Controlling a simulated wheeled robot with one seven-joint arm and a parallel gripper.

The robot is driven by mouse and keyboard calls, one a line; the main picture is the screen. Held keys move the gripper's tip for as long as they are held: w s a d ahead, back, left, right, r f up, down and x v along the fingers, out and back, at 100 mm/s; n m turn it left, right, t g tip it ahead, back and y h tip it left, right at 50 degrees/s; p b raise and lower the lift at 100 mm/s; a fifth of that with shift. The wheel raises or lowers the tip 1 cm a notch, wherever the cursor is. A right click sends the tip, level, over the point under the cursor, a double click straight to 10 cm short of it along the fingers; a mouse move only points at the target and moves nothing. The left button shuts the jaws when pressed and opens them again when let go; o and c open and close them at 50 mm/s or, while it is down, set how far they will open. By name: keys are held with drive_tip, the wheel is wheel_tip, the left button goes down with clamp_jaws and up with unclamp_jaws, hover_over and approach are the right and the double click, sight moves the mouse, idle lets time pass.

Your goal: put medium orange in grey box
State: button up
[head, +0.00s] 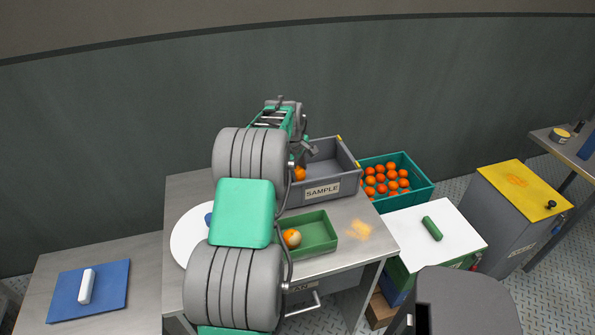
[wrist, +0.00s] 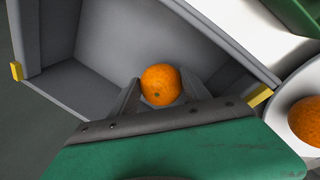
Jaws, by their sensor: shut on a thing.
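The grey box (head: 323,190), labelled SAMPLE, stands at the back of the steel table. Its open inside fills much of the wrist view (wrist: 100,45) and its floor looks bare there. My gripper (wrist: 158,90) is shut on an orange (wrist: 161,84), with one finger on each side of it. The held orange (head: 299,173) shows at the left end of the grey box in the head view, beside my arm. It is over or inside the box; I cannot tell its height above the floor.
A green tray (head: 318,248) with a paler orange fruit (head: 291,238) stands in front. Another orange (wrist: 306,120) is on a white round surface (wrist: 287,88). A teal crate (head: 415,197) of several oranges stands right. A white plate (head: 185,238) is partly hidden by my arm.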

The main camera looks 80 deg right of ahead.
drive_tip(key=shift+f+b, duration=0.3)
drive_tip(key=shift+f, duration=0.4)
drive_tip(key=o, duration=1.6)
drive_tip(key=shift+c, duration=0.2)
drive_tip(key=v, duration=0.7)
drive_tip(key=shift+r+b, duration=0.4)
